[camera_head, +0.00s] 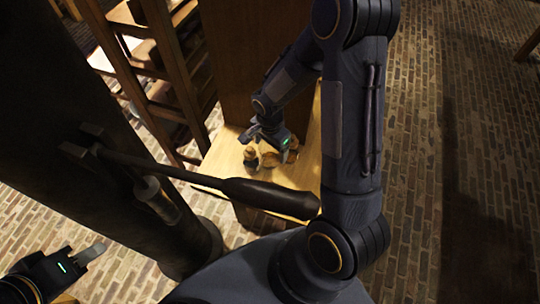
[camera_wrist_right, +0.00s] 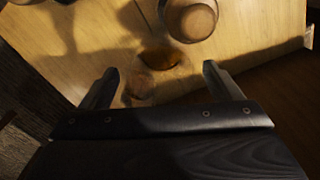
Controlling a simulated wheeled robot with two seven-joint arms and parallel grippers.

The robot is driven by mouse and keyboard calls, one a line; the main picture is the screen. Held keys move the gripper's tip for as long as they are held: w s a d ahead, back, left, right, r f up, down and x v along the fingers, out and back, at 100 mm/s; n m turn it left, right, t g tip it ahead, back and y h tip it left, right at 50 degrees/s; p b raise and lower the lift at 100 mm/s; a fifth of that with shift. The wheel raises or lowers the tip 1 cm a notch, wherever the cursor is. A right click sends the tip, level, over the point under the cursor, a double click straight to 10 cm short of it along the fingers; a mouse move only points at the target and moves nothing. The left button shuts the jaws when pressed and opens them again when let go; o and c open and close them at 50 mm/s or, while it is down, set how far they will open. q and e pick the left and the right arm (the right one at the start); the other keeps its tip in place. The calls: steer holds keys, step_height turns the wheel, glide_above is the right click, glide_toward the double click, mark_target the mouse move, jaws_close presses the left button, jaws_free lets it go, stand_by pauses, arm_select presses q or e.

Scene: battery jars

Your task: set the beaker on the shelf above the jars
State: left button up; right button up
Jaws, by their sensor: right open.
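Several small jars stand on a light wooden top in the head view; one jar (camera_head: 251,157) has a pale upper part. My right gripper (camera_head: 262,137) is low over this top, right by the jars. In the right wrist view its two fingers (camera_wrist_right: 160,80) are spread apart. A dim, glassy thing with an amber patch (camera_wrist_right: 158,59) lies between and just beyond the fingertips; I cannot tell whether it is the beaker. A rounded jar (camera_wrist_right: 190,18) stands farther off. My left gripper (camera_head: 92,253) is at the lower left, away from the jars; its opening is unclear.
The wooden top (camera_head: 224,155) has bare room left of the jars. A tall brown panel (camera_head: 238,60) rises behind it. A wooden rack with shelves (camera_head: 165,75) stands at the back left. A dark column with a bar (camera_head: 180,172) crosses the foreground. The floor is brick.

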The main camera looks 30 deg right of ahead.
mark_target(270, 155)
step_height(270, 155, down, 5)
steer(key=shift+r+p, duration=0.15)
steer(key=shift+p, duration=0.15)
steer(key=c, duration=1.2)
steer(key=shift+w+r, duration=0.1)
steer(key=shift+r, duration=0.1)
steer(key=shift+r, duration=0.7)
steer(key=s+d+r+b, duration=0.1)
steer(key=s+r, duration=1)
steer(key=s, duration=0.3)
steer(key=shift+d+r, duration=0.1)
stand_by(0.9)
